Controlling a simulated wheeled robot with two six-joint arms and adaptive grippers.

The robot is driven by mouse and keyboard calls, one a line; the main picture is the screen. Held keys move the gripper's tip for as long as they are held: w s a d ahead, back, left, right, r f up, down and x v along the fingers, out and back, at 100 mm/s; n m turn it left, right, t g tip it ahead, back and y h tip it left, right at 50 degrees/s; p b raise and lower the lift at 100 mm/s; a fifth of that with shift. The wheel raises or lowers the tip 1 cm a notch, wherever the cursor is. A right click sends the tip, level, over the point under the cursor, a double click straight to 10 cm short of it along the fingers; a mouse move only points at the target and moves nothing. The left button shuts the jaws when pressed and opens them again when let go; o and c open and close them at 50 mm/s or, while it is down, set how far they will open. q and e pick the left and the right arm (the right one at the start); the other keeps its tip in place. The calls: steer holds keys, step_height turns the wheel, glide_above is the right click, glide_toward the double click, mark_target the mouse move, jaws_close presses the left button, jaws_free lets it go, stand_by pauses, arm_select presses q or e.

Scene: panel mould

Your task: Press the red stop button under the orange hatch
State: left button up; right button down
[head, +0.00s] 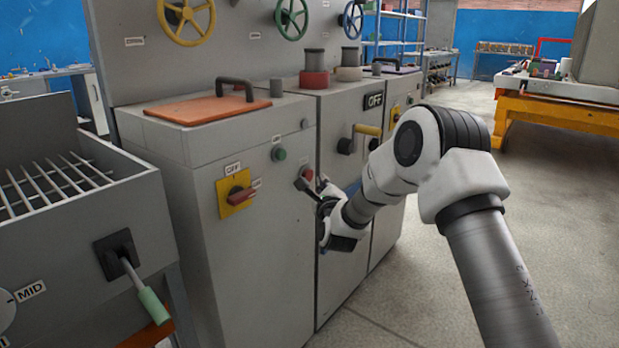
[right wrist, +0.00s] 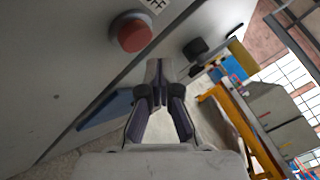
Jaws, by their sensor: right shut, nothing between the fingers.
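The orange hatch (head: 200,109) with a dark handle lies closed on top of the left grey cabinet. The red stop button (head: 308,173) is on that cabinet's front, near its right edge, and is partly hidden by my right gripper. It is a round red cap on a dark base in the right wrist view (right wrist: 131,32). My right gripper (head: 314,188) is shut and empty, close to the button; it also shows in the right wrist view (right wrist: 157,70), with its tips below and right of the button and apart from it. My left gripper is not in view.
A green button (head: 278,154) and a red rotary switch on a yellow plate (head: 237,196) sit left of the red button. A yellow-handled lever (head: 366,131) sticks out of the cabinet to the right. Open floor (head: 400,290) lies to the right.

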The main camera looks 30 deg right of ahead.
steer(key=s, duration=0.1)
steer(key=s+d, duration=0.1)
steer(key=s, duration=0.1)
steer(key=shift+s+d, duration=0.25)
steer(key=shift+s, duration=0.1)
stand_by(0.5)
